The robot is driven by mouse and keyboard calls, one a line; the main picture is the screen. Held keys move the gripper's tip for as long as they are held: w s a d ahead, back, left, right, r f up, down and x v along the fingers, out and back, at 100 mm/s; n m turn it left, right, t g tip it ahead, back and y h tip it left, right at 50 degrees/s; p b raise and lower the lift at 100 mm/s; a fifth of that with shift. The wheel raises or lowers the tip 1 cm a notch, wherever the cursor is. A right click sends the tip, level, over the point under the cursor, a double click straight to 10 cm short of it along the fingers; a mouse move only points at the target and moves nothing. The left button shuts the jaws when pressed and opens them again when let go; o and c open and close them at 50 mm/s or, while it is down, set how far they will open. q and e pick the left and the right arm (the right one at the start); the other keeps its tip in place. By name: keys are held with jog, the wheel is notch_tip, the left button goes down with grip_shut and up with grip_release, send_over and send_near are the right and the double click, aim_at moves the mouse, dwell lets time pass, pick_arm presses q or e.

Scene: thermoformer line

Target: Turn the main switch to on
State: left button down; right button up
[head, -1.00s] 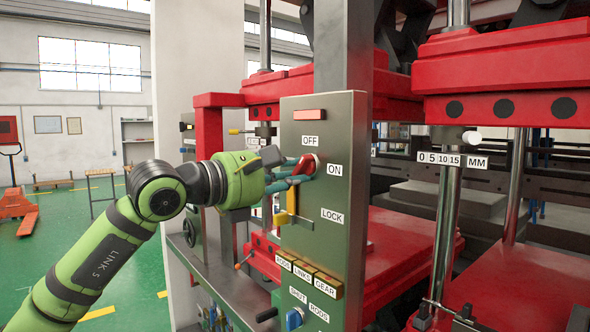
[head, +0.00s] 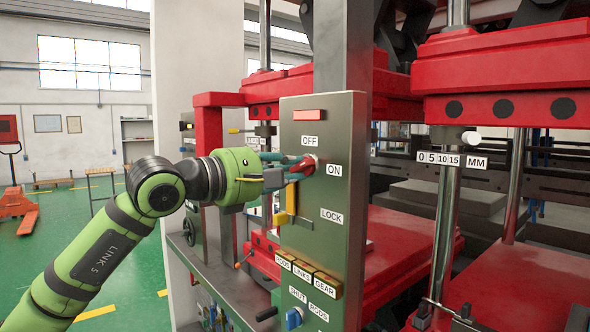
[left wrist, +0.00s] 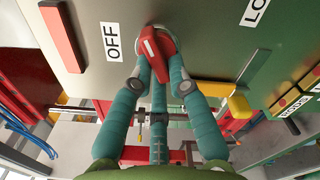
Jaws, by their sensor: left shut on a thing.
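The main switch is a red rotary knob (head: 303,169) on the green control panel (head: 330,250), with an OFF label (head: 310,141) above it and an ON label (head: 334,170) to its right. My left gripper (head: 292,168) reaches it from the left, its teal fingers shut around the knob. In the left wrist view the knob (left wrist: 158,52) sits between the fingertips (left wrist: 160,84). Its white mark points to the top of that view, a little toward the OFF label (left wrist: 112,42). The ON label is outside the left wrist view. My right gripper is not in view.
A yellow lever (head: 290,205) sticks out of the panel just below the knob, close under my left fingers. Labelled yellow buttons (head: 307,276) and a blue knob (head: 293,318) are lower down. The red press (head: 500,70) stands behind to the right.

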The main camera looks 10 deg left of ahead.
pick_arm(q)
jog(key=shift+d+f+m, duration=0.15)
jog(key=shift+m, duration=0.55)
jog(key=shift+d+f+m, duration=0.1)
jog(key=shift+d+m, duration=0.05)
jog(key=shift+m, duration=0.55)
jog(key=shift+r+m, duration=0.15)
jog(key=shift+m, duration=0.55)
jog(key=c, duration=1.2)
grip_release()
jog(key=shift+o, duration=0.4)
jog(key=shift+s+r, duration=0.15)
jog(key=shift+r, duration=0.1)
